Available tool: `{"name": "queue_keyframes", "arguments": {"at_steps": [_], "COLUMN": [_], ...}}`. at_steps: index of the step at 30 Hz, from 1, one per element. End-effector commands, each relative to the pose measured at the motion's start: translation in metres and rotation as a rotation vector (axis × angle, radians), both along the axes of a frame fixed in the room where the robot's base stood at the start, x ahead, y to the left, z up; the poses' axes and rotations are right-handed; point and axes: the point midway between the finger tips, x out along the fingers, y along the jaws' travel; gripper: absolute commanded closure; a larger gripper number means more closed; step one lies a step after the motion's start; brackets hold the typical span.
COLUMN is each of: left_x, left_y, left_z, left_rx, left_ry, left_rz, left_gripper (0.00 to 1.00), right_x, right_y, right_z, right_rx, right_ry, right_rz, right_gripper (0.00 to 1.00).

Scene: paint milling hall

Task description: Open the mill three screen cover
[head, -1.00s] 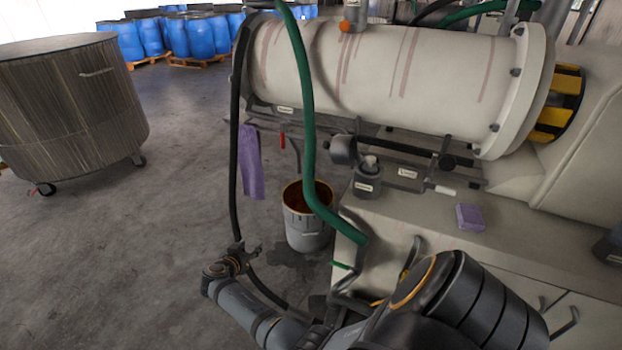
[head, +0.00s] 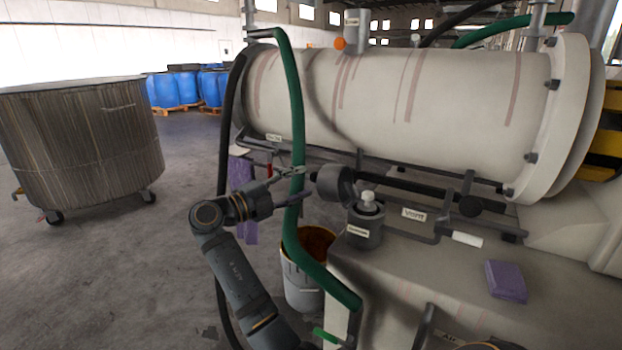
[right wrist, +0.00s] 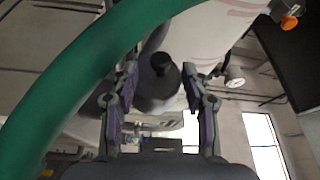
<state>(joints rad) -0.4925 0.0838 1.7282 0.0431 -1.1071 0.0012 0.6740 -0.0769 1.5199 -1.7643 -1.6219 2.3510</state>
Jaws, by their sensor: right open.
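The mill's large pale drum (head: 420,95) lies on its side above a pale base. Below it, a dark round cap-like part (head: 335,187) sits at the left end of a dark rod. My right gripper (head: 302,183) is open and empty just left of this part, beside the green hose. The right wrist view shows a dark round-ended knob (right wrist: 162,65) beyond and between the open fingers (right wrist: 165,100), apart from them. My left gripper is not in view.
The green hose (head: 296,110) hangs close by the right gripper and crosses the right wrist view. A grey bucket (head: 303,288) stands below. A small dark pot (head: 366,226), a white-ended handle (head: 467,239) and a purple block (head: 506,280) are to the right. A wheeled vat (head: 80,150) stands left.

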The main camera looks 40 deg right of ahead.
Motion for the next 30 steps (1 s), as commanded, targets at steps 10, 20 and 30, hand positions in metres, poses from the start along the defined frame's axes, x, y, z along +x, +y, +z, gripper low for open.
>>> {"name": "queue_keyframes", "arguments": {"at_steps": [10,20,30], "left_x": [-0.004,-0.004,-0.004], "left_y": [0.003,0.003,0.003], "left_z": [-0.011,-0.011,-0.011], "left_rx": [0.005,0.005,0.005], "left_ry": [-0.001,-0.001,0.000], "left_rz": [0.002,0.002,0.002], "left_gripper": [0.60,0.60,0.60], "right_x": [-0.004,-0.004,-0.004], "right_y": [-0.036,-0.036,-0.036], "right_z": [0.002,0.002,0.002], "right_rx": [0.000,0.000,0.001], "right_ry": [0.001,0.001,0.001], "right_rz": [0.000,0.001,0.001], "right_gripper": [0.53,0.69,1.00]}}
